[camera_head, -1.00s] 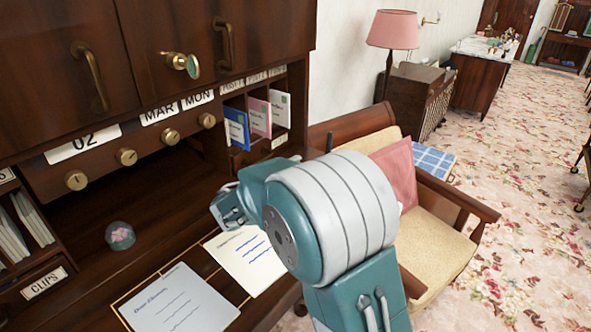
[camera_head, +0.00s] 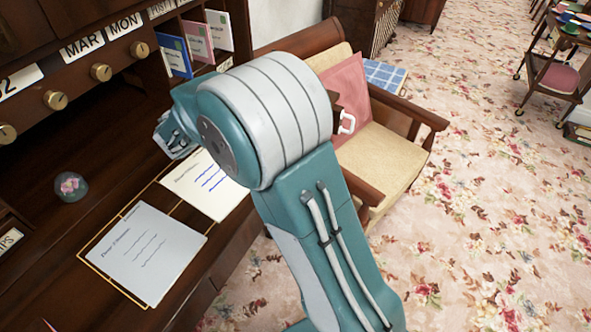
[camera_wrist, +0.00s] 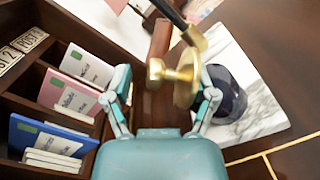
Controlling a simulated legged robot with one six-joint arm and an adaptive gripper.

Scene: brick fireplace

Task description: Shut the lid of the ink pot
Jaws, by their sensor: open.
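The ink pot (camera_wrist: 232,98) is a dark round pot on a white marble base in the wrist view. Its brass lid (camera_wrist: 188,78) stands tilted up on edge beside the pot's mouth, open, with its knob pointing left. My gripper (camera_wrist: 164,80) is open, with one finger left of the knob and the other by the lid and pot. The knob lies between the fingers in the picture; I cannot tell whether either finger touches it. In the head view my gripper (camera_head: 177,137) shows partly beyond my arm, and the ink pot is hidden.
A black and gold pen (camera_wrist: 180,20) slants above the lid. Letter slots with blue (camera_wrist: 45,138), pink (camera_wrist: 70,95) and white envelopes stand at left. On the desk lie two written sheets (camera_head: 145,250) (camera_head: 207,185) and a glass paperweight (camera_head: 70,186). An armchair (camera_head: 385,150) stands right.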

